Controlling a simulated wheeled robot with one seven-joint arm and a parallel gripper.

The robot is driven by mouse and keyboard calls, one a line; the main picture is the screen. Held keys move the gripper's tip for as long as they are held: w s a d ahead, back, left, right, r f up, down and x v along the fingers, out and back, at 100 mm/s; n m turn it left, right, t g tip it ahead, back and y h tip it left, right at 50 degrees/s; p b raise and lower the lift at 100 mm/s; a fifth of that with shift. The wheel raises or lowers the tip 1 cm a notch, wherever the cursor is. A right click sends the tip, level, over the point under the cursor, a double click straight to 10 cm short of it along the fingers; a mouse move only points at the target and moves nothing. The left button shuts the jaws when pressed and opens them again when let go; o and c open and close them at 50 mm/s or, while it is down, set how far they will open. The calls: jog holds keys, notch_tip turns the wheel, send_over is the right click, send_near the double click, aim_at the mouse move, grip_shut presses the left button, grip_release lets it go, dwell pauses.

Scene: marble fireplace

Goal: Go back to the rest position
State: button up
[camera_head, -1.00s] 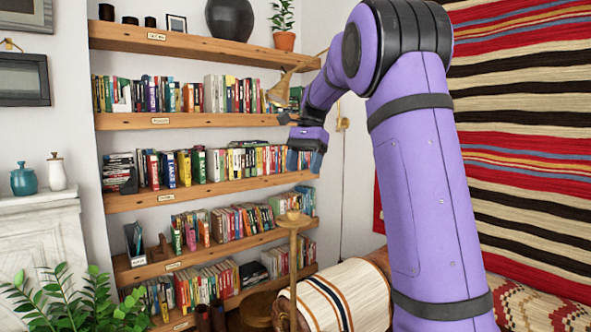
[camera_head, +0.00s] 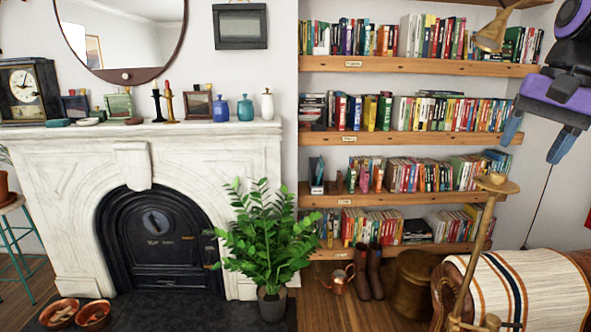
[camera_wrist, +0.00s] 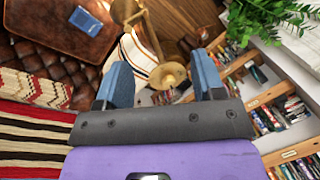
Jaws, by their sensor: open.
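My gripper (camera_head: 535,138) is at the right edge in the head view, raised in front of the bookshelf (camera_head: 420,139). Its two blue fingers are apart with nothing between them. In the wrist view the open gripper (camera_wrist: 165,85) points down toward a brass stand (camera_wrist: 168,75), which stands beyond the fingers. The same brass stand (camera_head: 473,250) is below the gripper in the head view. Most of my arm is outside the head view.
A white marble fireplace (camera_head: 70,165) with a mantel of small objects fills the left. A potted plant (camera_head: 265,235) stands beside it. A leather seat with a striped throw (camera_head: 540,290) is at lower right. A brass lamp (camera_head: 492,32) hangs near the gripper.

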jog(key=s+a+f+n+t+h, duration=0.1)
jog(key=s+a+f+n+t, duration=0.1)
jog(key=s, duration=0.4)
jog(key=s+a+f+n+t, duration=0.1)
jog(key=s+a+f+n, duration=0.3)
jog(key=s+f+n, duration=0.1)
jog(key=shift+s+a+f+t+h, duration=0.15)
jog(key=shift+s+f+t+h, duration=0.35)
jog(key=shift+s, duration=0.7)
jog(key=shift+f, duration=0.1)
jog(key=shift+c, duration=0.4)
